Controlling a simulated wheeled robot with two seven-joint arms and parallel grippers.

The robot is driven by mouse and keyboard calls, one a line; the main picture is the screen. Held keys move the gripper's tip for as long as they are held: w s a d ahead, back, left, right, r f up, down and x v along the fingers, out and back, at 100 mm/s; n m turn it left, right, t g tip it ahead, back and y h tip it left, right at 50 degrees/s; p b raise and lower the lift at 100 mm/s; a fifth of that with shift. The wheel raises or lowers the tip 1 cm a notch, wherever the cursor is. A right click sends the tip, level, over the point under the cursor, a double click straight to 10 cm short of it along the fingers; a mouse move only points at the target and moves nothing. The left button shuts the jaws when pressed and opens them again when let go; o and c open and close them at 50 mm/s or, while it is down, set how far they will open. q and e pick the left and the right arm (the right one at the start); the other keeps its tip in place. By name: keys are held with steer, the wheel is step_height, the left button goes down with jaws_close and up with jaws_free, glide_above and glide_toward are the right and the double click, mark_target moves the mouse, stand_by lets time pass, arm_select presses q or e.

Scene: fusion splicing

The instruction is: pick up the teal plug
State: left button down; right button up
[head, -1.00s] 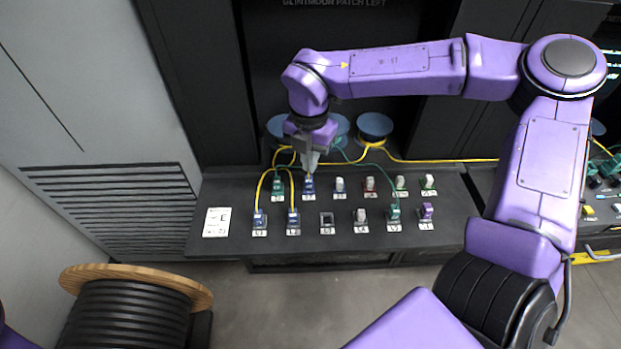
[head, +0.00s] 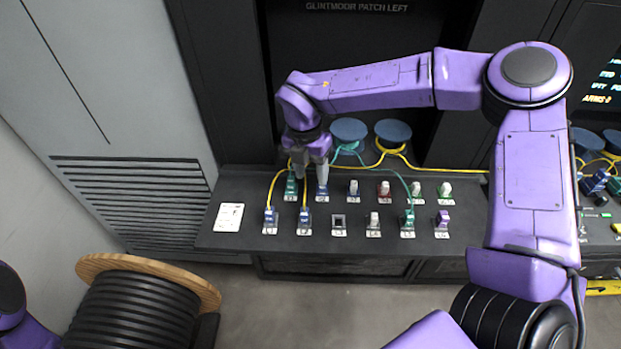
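A teal plug (head: 291,187) stands at the left end of the back row of sockets on the dark bench. A second teal plug (head: 408,219), with a teal cable, stands in the front row towards the right. My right gripper (head: 311,176) points down at the back row, its fingers apart, close beside the left teal plug and the blue plug (head: 322,193) next to it. It appears empty; I cannot tell whether a finger touches either plug. My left gripper is out of view.
Blue plugs (head: 270,218) with yellow cables stand in front. White, red, green and purple plugs fill sockets to the right. Blue spools (head: 393,132) stand behind. A white card (head: 228,217) lies on the bench's left. A cable drum (head: 140,306) stands lower left.

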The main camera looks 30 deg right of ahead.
mark_target(291, 179)
steer(key=w+a+r+n, duration=0.3)
steer(key=w+n, duration=0.1)
steer(key=w, duration=0.5)
steer(key=shift+n+t+y, duration=0.3)
steer(key=shift+n+y, duration=0.1)
steer(key=f, duration=0.3)
steer(key=s+f, duration=0.1)
steer(key=f, duration=0.3)
steer(key=d+f, duration=0.1)
steer(key=f, duration=0.3)
steer(key=shift+s+f, duration=0.2)
steer(key=shift+s, duration=0.15)
steer(key=shift+w+f, duration=0.1)
steer(key=shift+f, duration=0.3)
steer(key=c, duration=0.9)
